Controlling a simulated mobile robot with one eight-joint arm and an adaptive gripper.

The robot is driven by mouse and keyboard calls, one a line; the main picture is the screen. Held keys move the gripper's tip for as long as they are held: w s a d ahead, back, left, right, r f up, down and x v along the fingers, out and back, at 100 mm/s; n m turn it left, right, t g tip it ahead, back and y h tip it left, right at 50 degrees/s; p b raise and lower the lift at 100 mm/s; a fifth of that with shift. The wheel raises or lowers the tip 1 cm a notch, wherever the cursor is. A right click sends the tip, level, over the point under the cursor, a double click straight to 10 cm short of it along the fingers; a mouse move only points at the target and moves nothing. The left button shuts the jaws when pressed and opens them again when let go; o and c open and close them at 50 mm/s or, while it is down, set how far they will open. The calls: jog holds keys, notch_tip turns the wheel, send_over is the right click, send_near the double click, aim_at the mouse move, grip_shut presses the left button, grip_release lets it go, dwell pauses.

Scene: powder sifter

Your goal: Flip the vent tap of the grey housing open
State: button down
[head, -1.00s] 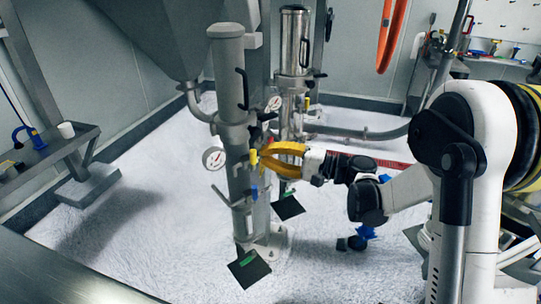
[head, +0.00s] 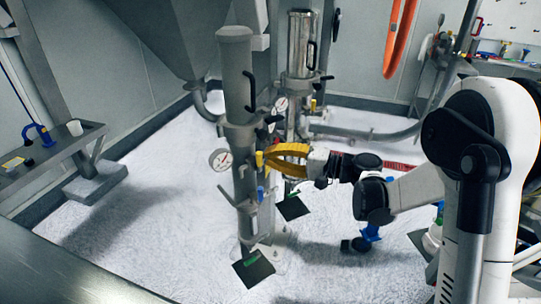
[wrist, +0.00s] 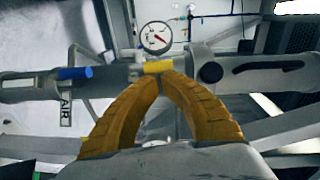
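The grey housing (head: 237,75) is an upright column with a black handle and a pressure gauge (head: 220,159). Its small yellow tap (head: 259,159) sits on the side facing my arm. In the wrist view the yellow tap (wrist: 158,67) lies along the housing's pipe, right at my fingertips. My gripper (head: 266,158) has yellow fingers whose tips meet, as the wrist view (wrist: 160,75) also shows. The tips touch or nearly touch the tap; I see nothing clasped between them. A blue tap (wrist: 74,73) sits farther along the pipe.
A shiny steel housing (head: 299,45) with its own gauge stands close behind. A side shelf (head: 60,147) is at the left. A metal edge (head: 60,275) crosses the lower left. An orange loop (head: 400,35) hangs at the back. Open pale floor lies around the housing.

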aim_at(259, 158)
jog(key=shift+s+a+r+n+h+p, duration=0.2)
jog(key=shift+n+h+p, duration=0.1)
jog(key=shift+n+p, duration=0.15)
jog(key=shift+s+a+r+n+h+p, duration=0.1)
jog(key=shift+s+a+n+h+p, duration=0.25)
jog(key=shift+n+h+p, duration=0.35)
jog(key=shift+s+a+r+n+h+p, duration=0.1)
jog(key=shift+s+a+n+h+p, duration=0.1)
jog(key=shift+a+n+h+p, duration=0.4)
jog(key=shift+s+a+r+n+h+p, duration=0.1)
jog(key=shift+s+a+n+h+p, duration=0.15)
jog(key=shift+n+h+p, duration=0.6)
jog(key=shift+s+a+f+n+t+h+p, duration=0.15)
jog(key=shift+s+a+f+n+t+h, duration=0.2)
jog(key=shift+n+h, duration=0.4)
jog(key=shift+s+a+f+n+t+h+p, duration=0.15)
jog(key=shift+s+a+n+t+h, duration=0.15)
jog(key=shift+a+n+t+h, duration=0.45)
jog(key=shift+s+f+n+h, duration=0.2)
jog(key=shift+n+h, duration=0.15)
jog(key=shift+n, duration=0.15)
jog(key=shift+a+f+h, duration=0.1)
jog(key=shift+h, duration=0.2)
jog(key=shift+s+a+f+b, duration=0.1)
jog(key=shift+a+f+b, duration=0.05)
jog(key=shift+f+b, duration=0.15)
jog(key=shift+r, duration=0.1)
dwell(1.0)
